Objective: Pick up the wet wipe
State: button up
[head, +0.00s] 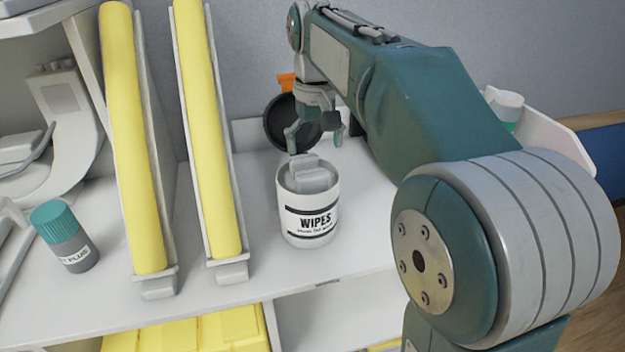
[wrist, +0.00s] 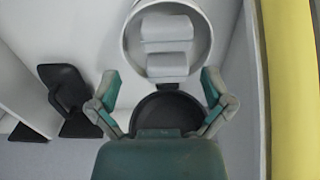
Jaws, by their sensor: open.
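A white wipes canister (head: 309,222) with a black-banded "WIPES" label stands upright on the white shelf top (head: 262,262) in the head view. A grey-white wipe (head: 313,177) sits in its open top. In the wrist view the canister's rim (wrist: 205,45) encircles the wipe (wrist: 167,45) at the top middle. My gripper (head: 318,140) is open and empty, just above and behind the canister in the head view. Its two teal-tipped fingers (wrist: 160,88) are spread wide in the wrist view, below the wipe in the picture. They appear apart from it.
Two yellow rolls in upright holders (head: 210,130) stand left of the canister. A teal-capped bottle (head: 66,238) is further left. A black round object (head: 284,122) stands behind my gripper. A white tray (head: 560,135) is at the right. Shelf space in front of the canister is narrow.

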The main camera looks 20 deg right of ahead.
aim_at(309, 172)
jog(key=shift+a+f, duration=0.25)
jog(key=shift+f, duration=0.25)
jog(key=f, duration=0.5)
jog(key=shift+a, duration=0.2)
jog(key=shift+d+f, duration=0.25)
jog(key=shift+a, duration=0.25)
jog(key=c, duration=0.6)
jog(key=shift+a, duration=0.15)
jog(key=shift+c, duration=0.3)
